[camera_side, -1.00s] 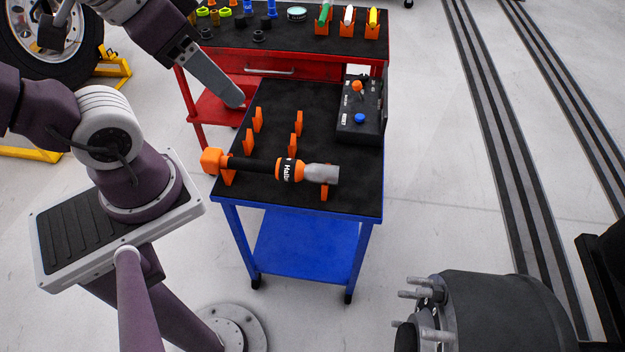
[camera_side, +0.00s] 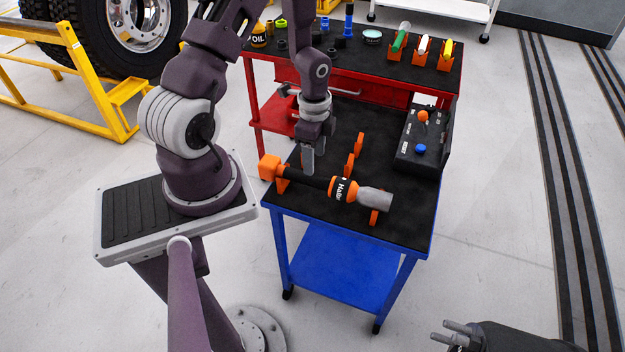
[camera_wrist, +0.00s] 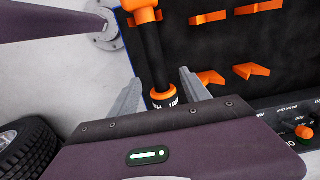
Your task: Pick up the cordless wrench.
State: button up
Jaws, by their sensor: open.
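The cordless wrench (camera_side: 313,181) has an orange end at left, a black shaft, an orange and black labelled body and a grey end at right. It rests on orange holders (camera_side: 374,216) on the blue cart's black top (camera_side: 410,209). My gripper (camera_side: 309,171) points down just behind the wrench's black shaft in the side view. In the wrist view my gripper (camera_wrist: 162,92) shows its two fingers apart, with the wrench (camera_wrist: 152,55) seen between them. No contact with the wrench shows. The grey end is hidden in the wrist view.
Empty orange holders (camera_side: 349,166) stand behind the wrench. A black control box (camera_side: 424,140) with orange and blue knobs sits at the cart's back right. A red cart (camera_side: 350,87) with tools and bottles stands behind. A truck wheel (camera_side: 133,22) and yellow frame (camera_side: 95,85) are at left.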

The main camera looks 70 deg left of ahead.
aim_at(313, 177)
jog(key=f, duration=0.7)
jog(key=shift+s+d+f, duration=0.15)
jog(key=shift+s+f, duration=0.05)
jog(key=shift+s, duration=0.1)
grip_shut()
jog(key=shift+r, duration=0.1)
dwell(0.8)
